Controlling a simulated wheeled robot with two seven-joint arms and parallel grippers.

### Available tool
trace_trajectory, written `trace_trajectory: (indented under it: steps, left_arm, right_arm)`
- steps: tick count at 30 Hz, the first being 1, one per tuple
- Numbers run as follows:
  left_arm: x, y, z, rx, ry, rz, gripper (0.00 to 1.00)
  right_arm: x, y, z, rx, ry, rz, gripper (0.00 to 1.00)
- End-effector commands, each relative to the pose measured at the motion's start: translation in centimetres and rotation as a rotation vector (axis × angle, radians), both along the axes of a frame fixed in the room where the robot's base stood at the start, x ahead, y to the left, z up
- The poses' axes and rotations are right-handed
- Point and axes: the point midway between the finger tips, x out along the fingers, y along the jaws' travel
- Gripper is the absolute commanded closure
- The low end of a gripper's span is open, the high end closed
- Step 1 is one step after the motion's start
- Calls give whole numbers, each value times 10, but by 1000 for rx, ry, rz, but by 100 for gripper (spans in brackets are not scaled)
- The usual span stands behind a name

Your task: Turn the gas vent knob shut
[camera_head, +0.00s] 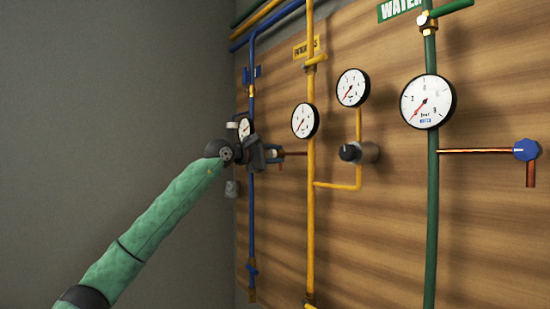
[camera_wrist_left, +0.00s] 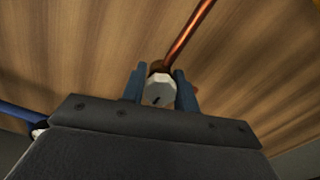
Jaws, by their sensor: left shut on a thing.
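The gas vent knob (camera_wrist_left: 160,92) is a pale, faceted knob at the end of a copper pipe (camera_wrist_left: 188,35) in the left wrist view. In the head view this copper pipe (camera_head: 296,153) runs left from the yellow gas pipe (camera_head: 311,210). My left gripper (camera_head: 274,154) is at its end, largely hiding the knob there. In the left wrist view the blue fingers of my left gripper (camera_wrist_left: 160,75) stand on either side of the knob, shut on it. My right gripper is not in view.
A black knob on a grey body (camera_head: 365,152) and two gauges (camera_head: 304,121) (camera_head: 353,87) are to the right. The green water pipe (camera_head: 431,210) has a gauge (camera_head: 428,102) and a blue knob (camera_head: 525,150). A blue pipe (camera_head: 251,215) runs close by my left gripper.

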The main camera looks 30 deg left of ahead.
Motion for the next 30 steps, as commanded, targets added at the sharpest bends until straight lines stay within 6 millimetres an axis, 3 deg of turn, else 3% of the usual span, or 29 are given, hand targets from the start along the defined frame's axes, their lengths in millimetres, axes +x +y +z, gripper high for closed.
trace_trajectory:
  steps: [18, 19, 22, 30]
  left_arm:
    - [1, -1, -2, 39, -13, -1, 93]
    - [1, -1, -2, 39, -13, -1, 66]
    - [0, 0, -1, 39, -14, -1, 48]
    - [0, 0, -1, 37, -14, 0, 48]
  right_arm:
    - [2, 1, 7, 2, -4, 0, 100]
    - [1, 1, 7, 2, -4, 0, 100]
    - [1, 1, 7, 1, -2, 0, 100]
    - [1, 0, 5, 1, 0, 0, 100]
